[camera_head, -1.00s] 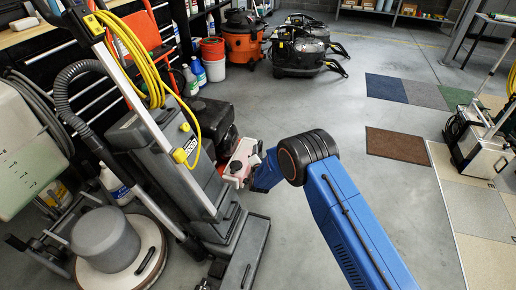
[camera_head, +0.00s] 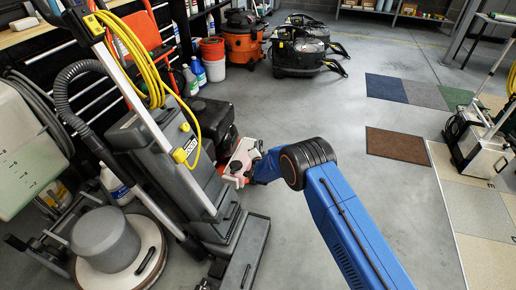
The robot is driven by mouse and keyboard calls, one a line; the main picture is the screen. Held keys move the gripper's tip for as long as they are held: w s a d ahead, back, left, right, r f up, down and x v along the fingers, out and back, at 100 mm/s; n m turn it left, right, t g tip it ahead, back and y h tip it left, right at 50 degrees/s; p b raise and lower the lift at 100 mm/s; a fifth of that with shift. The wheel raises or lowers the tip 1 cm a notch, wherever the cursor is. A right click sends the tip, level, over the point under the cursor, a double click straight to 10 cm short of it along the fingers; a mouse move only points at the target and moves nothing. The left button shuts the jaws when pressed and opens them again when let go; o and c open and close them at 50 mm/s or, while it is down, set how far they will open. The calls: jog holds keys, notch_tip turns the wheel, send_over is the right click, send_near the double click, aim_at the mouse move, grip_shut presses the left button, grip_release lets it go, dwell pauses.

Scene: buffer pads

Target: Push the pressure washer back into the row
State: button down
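The pressure washer is partly hidden behind a grey upright floor machine (camera_head: 165,150). Its black engine (camera_head: 212,118) and what looks like its orange handle frame (camera_head: 143,35) show. My blue arm reaches in from the lower right, and my gripper (camera_head: 238,166), pale with red parts, is at the right side of the grey machine, just in front of the engine. Whether it touches either machine is not clear. Its fingers are small and partly hidden, so I cannot tell if they are open.
A round floor scrubber (camera_head: 115,245) stands at lower left. An orange vacuum (camera_head: 244,40) and black wheeled machines (camera_head: 297,55) stand at the back. A brown mat (camera_head: 398,145) and a metal-boxed machine (camera_head: 478,145) lie right. The middle floor is clear.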

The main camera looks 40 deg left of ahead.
jog(key=s+a, duration=0.1)
jog(key=a, duration=0.2)
jog(key=s+a, duration=0.1)
jog(key=a, duration=0.2)
jog(key=s+a, duration=0.1)
jog(key=a, duration=0.2)
jog(key=shift+a, duration=0.1)
jog(key=shift+s, duration=0.1)
jog(key=c, duration=1.6)
grip_release()
jog(key=shift+s+a, duration=0.1)
jog(key=shift+a, duration=0.05)
jog(key=shift+c, duration=0.2)
jog(key=v, duration=0.7)
jog(key=shift+d, duration=0.25)
jog(key=shift+s, duration=0.1)
